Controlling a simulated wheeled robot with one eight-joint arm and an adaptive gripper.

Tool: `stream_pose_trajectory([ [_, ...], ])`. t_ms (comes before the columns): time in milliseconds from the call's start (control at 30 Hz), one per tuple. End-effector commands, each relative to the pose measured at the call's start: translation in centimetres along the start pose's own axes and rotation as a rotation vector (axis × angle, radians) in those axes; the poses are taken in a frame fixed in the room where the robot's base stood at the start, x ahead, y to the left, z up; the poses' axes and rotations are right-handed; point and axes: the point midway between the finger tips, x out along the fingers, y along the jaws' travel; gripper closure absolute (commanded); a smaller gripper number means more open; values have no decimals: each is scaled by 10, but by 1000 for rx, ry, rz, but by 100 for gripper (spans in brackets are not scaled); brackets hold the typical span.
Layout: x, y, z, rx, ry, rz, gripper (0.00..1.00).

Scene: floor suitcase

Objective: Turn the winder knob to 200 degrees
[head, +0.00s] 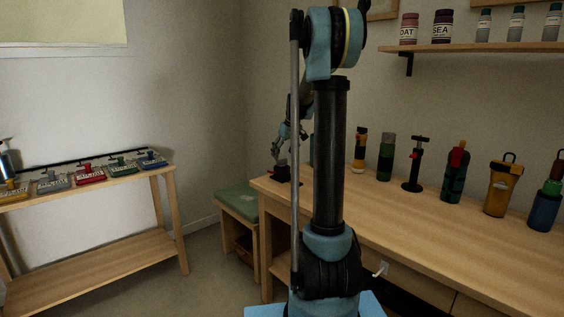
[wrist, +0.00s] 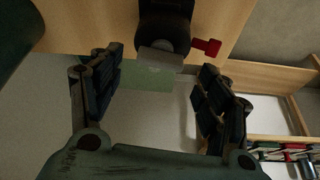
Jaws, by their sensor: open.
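A small black device (head: 281,173) stands at the left end of the wooden bench, mostly dark in the head view. In the wrist view a black round body with a flat grey block (wrist: 163,61) shows at the top, and a red knob or lever (wrist: 207,47) sticks out to its right. I cannot tell which part is the winder knob. My gripper (head: 287,140) is above the device in the head view, partly hidden by my arm. In the wrist view my gripper (wrist: 160,68) is open, its fingers either side of the grey block with gaps visible, holding nothing.
Several bottles and tools, such as a yellow canister (head: 497,190), stand along the back of the bench (head: 440,230). A green-topped stool (head: 238,200) is beside its left end. A low rack (head: 110,245) with colored items stands at left. A shelf (head: 480,47) hangs above.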

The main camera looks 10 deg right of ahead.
Motion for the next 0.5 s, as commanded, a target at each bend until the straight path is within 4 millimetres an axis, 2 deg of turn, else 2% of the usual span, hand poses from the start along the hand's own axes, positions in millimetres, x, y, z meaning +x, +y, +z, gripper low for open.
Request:
stream_pose_trajectory([
  [200,28,0,0,0,0,0,30],
  [500,38,0,0,0,0,0,30],
])
